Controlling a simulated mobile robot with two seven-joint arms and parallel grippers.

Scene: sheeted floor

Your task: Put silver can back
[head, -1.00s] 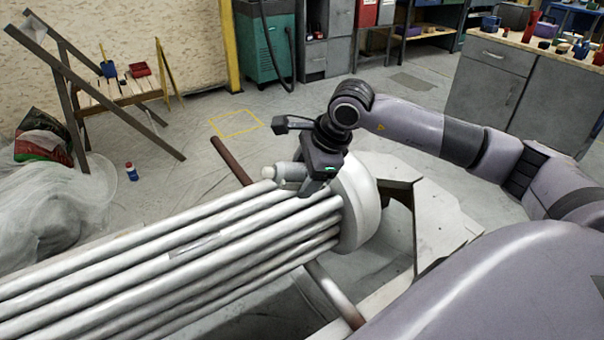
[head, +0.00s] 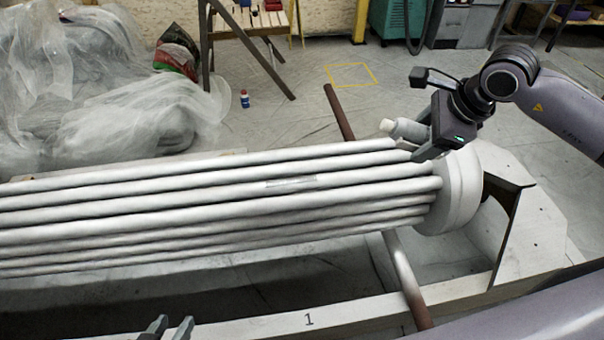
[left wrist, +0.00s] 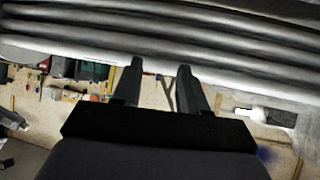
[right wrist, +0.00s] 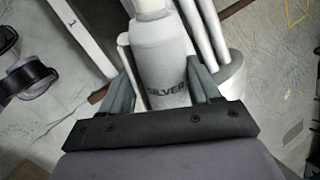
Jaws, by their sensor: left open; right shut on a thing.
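The silver can (head: 406,130) is a pale grey spray can with a whitish cap. In the right wrist view the can (right wrist: 162,62) shows the word SILVER and sits between both fingers. My right gripper (head: 428,145) is shut on it, with the can lying roughly sideways beside the end of the pipe bundle in the head view. My left gripper (head: 170,328) is open and empty at the bottom of the head view, in front of the pipes. Its open fingers also show in the left wrist view (left wrist: 159,80).
The bundle of long grey pipes (head: 210,190) spans the scene, ending in a round flange (head: 461,190). A white beam marked 1 (head: 340,315) runs in front. Behind lie a small bottle (head: 245,98), a yellow floor square (head: 352,75) and sheeted heaps (head: 100,110).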

